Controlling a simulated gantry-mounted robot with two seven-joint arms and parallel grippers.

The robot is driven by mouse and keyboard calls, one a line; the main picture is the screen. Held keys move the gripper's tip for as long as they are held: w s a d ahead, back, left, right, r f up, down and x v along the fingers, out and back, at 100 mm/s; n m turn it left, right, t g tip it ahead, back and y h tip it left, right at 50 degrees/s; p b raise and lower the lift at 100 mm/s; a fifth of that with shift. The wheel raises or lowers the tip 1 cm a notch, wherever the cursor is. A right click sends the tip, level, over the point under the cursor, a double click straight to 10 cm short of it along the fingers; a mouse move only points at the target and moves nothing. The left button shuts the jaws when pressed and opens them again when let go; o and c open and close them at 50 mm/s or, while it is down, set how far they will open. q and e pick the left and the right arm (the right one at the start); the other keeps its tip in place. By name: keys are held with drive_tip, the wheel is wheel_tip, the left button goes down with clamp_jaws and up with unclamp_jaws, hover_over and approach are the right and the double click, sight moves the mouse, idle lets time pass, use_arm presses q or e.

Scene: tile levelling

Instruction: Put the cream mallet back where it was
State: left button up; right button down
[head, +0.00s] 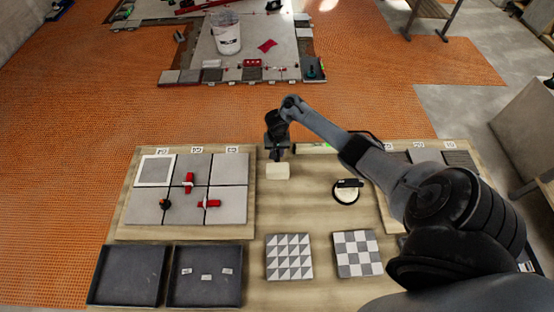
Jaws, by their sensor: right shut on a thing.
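My right gripper (277,155) points down over the back middle of the wooden table. It is shut on the cream mallet (278,171), whose pale block-shaped head shows just below the fingers. The mallet's handle is hidden or too small to make out. I cannot tell whether the head touches the table. My left gripper is not in view.
A tile panel (122,218) with red levelling pieces lies left. Two dark trays (127,275) (206,292) and two patterned tiles (289,257) (357,253) lie in front. A round black-and-cream item (346,193) sits right of the mallet. Bare wood (300,213) lies between.

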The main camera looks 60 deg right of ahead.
drive_tip(key=shift+f+b, duration=0.9)
drive_tip(key=shift+f, duration=1.05)
drive_tip(key=shift+f, duration=0.1)
drive_tip(key=c, duration=0.9)
unclamp_jaws()
drive_tip(key=shift+f, duration=0.1)
